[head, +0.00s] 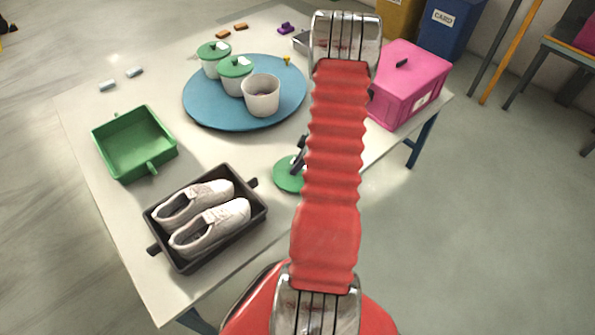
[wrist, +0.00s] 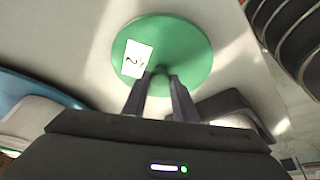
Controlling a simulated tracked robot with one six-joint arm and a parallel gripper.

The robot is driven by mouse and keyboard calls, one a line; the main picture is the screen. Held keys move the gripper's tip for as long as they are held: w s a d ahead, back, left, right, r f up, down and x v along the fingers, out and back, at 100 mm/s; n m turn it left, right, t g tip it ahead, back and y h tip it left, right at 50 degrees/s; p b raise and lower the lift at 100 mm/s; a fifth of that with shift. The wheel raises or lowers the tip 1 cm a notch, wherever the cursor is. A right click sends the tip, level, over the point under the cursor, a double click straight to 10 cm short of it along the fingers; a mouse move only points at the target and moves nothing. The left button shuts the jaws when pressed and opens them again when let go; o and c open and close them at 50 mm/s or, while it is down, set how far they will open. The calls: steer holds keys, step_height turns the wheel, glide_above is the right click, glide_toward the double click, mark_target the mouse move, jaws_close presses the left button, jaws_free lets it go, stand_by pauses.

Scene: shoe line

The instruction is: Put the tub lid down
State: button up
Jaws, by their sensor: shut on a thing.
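A round green tub lid (head: 284,178) is at the right side of the white table, partly hidden behind my red arm. My gripper (head: 299,155) is above it. In the wrist view my gripper (wrist: 162,84) is shut on the knob at the lid's near edge in that picture, and the lid (wrist: 190,45) shows a white numbered label (wrist: 136,59). The lid is flat or nearly so; I cannot tell whether it touches the tabletop. An open white tub (head: 262,98) stands on a blue round board (head: 203,108) beside two tubs with green lids (head: 235,67).
A black tray (head: 186,266) with two white shoes (head: 210,228) is at the near edge. A green tray (head: 140,142) is at the left, a pink box (head: 408,88) at the right. Small pieces lie at the back. The table (head: 225,155) is bare between the trays and board.

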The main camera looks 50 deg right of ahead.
steer(key=shift+f, duration=1.9)
steer(key=o, duration=1)
steer(key=shift+o, duration=0.2)
steer(key=v, duration=1.2)
